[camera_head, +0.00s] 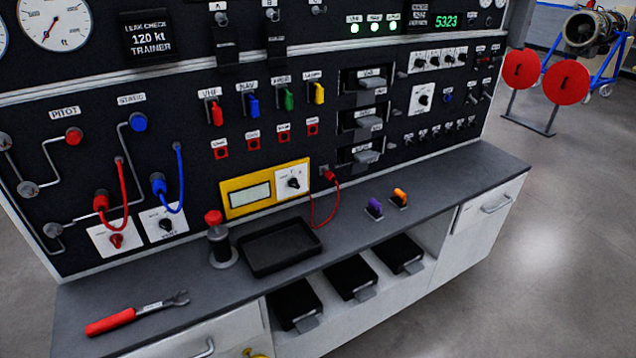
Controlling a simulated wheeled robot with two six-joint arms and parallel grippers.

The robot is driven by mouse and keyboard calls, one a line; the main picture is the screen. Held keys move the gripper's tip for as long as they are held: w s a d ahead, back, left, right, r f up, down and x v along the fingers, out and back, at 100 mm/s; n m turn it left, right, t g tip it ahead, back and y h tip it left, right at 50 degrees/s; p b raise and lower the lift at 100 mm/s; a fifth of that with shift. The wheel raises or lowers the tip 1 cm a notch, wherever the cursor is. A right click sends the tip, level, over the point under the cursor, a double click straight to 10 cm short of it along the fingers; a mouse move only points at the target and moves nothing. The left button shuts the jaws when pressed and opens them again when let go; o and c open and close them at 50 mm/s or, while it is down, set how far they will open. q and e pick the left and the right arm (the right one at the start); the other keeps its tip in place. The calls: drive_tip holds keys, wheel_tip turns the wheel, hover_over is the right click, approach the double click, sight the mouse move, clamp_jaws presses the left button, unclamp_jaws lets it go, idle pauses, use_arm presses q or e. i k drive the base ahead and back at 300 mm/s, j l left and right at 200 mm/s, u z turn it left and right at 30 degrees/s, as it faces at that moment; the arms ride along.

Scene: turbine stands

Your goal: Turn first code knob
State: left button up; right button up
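A row of several small dark knobs on white plates sits below the green number display (445,21), which reads 5323, at the upper right of the black panel. The leftmost of these knobs (418,63) looks like the first code knob. The labels around the row are too small to read. A larger dark knob on a white plate (422,98) sits just below the row. Neither of my grippers shows in the head view, and nothing covers the knobs.
A grey counter (200,300) runs below the panel. On it are a red-handled wrench (135,313), a black tray (278,247), a red-topped cylinder (218,238), and purple (374,209) and orange (399,197) plugs. Red wheel-like discs (566,82) and an engine stand right.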

sight(419, 62)
drive_tip(key=l+u, duration=0.2)
drive_tip(key=l, duration=0.45)
drive_tip(key=i+l+u, duration=0.2)
drive_tip(key=l, duration=0.5)
drive_tip(key=k+l+u, duration=0.2)
drive_tip(key=l, duration=0.4)
drive_tip(key=l+u, duration=0.2)
drive_tip(key=l, duration=0.5)
drive_tip(key=k+l+u, duration=0.2)
drive_tip(key=l, duration=0.45)
drive_tip(key=i, duration=0.1)
